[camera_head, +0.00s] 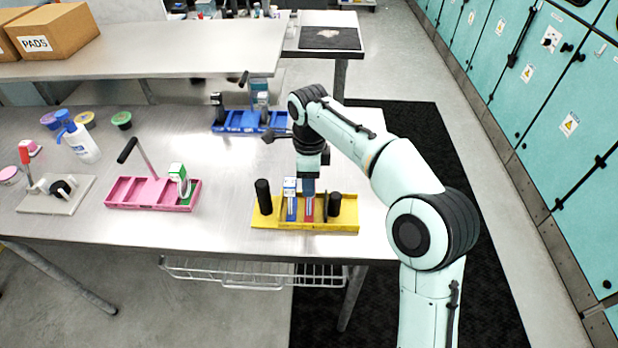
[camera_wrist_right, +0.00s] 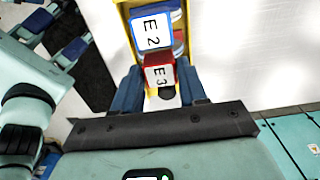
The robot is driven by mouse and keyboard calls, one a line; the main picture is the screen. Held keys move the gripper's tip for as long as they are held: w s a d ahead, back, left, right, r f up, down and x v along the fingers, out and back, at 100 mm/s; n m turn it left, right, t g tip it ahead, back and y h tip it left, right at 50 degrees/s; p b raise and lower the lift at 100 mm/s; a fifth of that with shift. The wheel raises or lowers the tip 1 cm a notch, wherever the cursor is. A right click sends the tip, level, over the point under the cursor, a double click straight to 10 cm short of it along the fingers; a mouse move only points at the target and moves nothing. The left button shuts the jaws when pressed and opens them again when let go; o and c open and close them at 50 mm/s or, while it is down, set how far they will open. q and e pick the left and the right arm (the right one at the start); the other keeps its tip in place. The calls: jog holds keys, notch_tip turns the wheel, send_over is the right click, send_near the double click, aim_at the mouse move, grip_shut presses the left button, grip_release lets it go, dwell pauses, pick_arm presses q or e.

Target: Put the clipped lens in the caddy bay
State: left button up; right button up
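The yellow caddy (camera_head: 345,226) stands near the front edge of the steel table. A blue module marked E2 (camera_head: 290,204) stands in it, its label clear in the wrist view (camera_wrist_right: 153,31). Beside it is a red module marked E3 (camera_head: 309,212), standing in the caddy between the fingers of my right gripper (camera_wrist_right: 160,85). The fingers look closed on its sides, and the arm hides much of it in the head view. No part is plainly readable as a lens. My left gripper is not in view.
A pink caddy (camera_head: 130,204) with a green-and-white module (camera_head: 179,180) stands to the left. A blue caddy (camera_head: 235,127) stands behind. A clamp board (camera_head: 50,206), a white bottle (camera_head: 83,146) and several small pots are at far left. The table between the pink and yellow caddies is clear.

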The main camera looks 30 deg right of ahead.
jog(key=shift+o, duration=1.2)
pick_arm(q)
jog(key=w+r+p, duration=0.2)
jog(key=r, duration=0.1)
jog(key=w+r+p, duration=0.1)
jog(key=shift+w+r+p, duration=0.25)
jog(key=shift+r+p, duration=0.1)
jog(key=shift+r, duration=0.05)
pick_arm(e)
notch_tip(320, 180, up, 12)
jog(key=shift+r, duration=0.15)
